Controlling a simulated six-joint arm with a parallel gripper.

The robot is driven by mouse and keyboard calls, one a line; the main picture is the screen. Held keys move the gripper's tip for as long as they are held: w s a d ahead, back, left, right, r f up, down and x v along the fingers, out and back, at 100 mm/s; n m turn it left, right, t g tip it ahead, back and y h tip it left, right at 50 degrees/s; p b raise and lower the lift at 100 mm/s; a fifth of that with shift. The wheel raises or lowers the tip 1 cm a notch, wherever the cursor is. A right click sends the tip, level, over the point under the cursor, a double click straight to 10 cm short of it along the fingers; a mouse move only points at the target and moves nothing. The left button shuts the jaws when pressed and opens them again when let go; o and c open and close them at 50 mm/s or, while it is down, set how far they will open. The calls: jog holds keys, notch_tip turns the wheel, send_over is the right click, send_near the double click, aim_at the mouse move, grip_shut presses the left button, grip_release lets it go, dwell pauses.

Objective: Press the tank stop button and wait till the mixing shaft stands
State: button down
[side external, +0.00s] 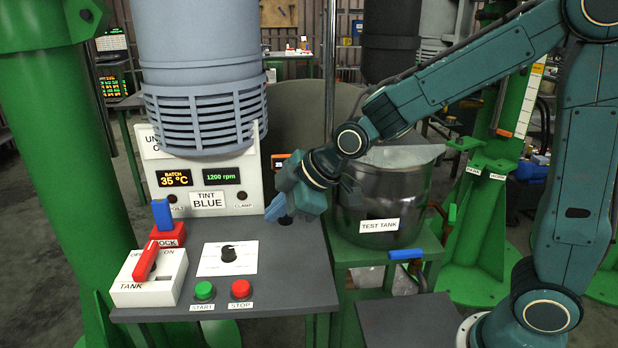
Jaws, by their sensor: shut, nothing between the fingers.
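The red stop button (240,288), labelled STOP, stands near the front edge of the grey console (284,262). The green start button (204,290) is to its left. My gripper (277,208) is shut and empty, above the back right of the console, behind and to the right of the stop button and apart from it. The test tank (379,205) is a dark metal vessel on a green stand, right of the console. I cannot make out the mixing shaft. The display (221,174) reads 1200 rpm, and another display (174,178) reads BATCH 35 °C.
A dial (228,253) on a white plate sits behind the buttons. A white TANK box (149,276) with a red lever and a red lock block (168,235) with a blue handle stand at the left. A grey motor housing (198,60) hangs above. The space above the buttons is clear.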

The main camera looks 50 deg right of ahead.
aim_at(246, 286)
jog(key=w+a+f+n+y, duration=0.1)
jog(key=w+a+f+n, duration=0.2)
jog(key=w+f, duration=0.3)
jog(key=shift+a+f+t, duration=0.3)
jog(key=shift+a, duration=0.6)
jog(key=shift+f, duration=4.4)
